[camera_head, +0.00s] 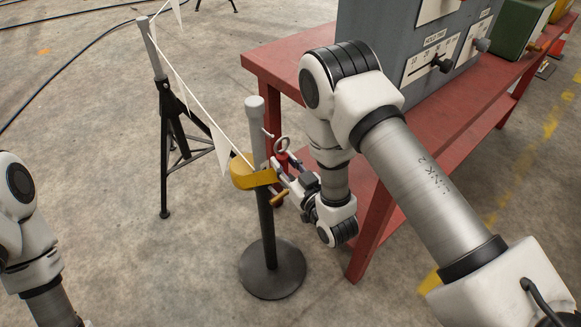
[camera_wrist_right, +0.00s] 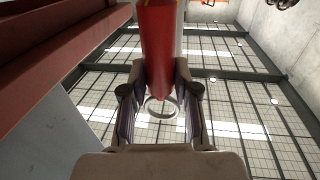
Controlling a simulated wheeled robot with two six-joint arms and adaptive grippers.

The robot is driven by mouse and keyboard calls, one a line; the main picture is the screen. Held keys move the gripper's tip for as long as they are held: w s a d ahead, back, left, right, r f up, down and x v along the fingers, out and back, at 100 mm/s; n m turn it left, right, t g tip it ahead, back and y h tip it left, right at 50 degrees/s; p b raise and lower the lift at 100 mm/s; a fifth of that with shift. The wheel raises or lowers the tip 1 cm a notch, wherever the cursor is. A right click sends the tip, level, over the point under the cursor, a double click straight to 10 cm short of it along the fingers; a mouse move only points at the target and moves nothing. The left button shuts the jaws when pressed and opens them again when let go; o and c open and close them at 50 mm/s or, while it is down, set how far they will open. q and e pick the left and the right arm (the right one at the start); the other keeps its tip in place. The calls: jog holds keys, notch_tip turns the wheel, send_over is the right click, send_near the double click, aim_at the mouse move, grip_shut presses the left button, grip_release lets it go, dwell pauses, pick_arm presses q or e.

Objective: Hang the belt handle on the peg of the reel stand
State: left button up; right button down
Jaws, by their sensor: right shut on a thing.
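The reel stand (camera_head: 266,222) is a dark post on a round base, with a grey top and a yellow reel (camera_head: 242,176) partway up. A small pale hooked peg (camera_head: 268,132) sticks out from the post above the reel. The red belt handle (camera_head: 282,161) has a metal ring (camera_head: 282,144) on top, beside the peg and apart from it in the picture. My right gripper (camera_head: 283,174) is shut on the handle, right of the post. In the right wrist view the red handle (camera_wrist_right: 160,40) and ring (camera_wrist_right: 161,107) show between the fingers. My left gripper is out of view.
A red table (camera_head: 290,52) with a grey control box (camera_head: 385,30) stands at the right, close behind my right arm. A black tripod (camera_head: 166,150) stands at the left, with a white pennant line running to the reel stand. The front floor is clear.

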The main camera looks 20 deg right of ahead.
aim_at(264, 146)
jog(key=shift+w+a+f+b, duration=0.2)
jog(key=shift+w+a+b, duration=0.15)
jog(key=shift+w, duration=0.6)
jog(key=shift+w+a+f+b, duration=0.2)
jog(key=shift+w+a+f, duration=0.1)
jog(key=shift+w, duration=0.6)
jog(key=shift+w+a+f+b, duration=0.15)
jog(key=shift+w+a+b, duration=0.2)
jog(key=shift+w, duration=0.6)
jog(key=c, duration=0.8)
grip_release()
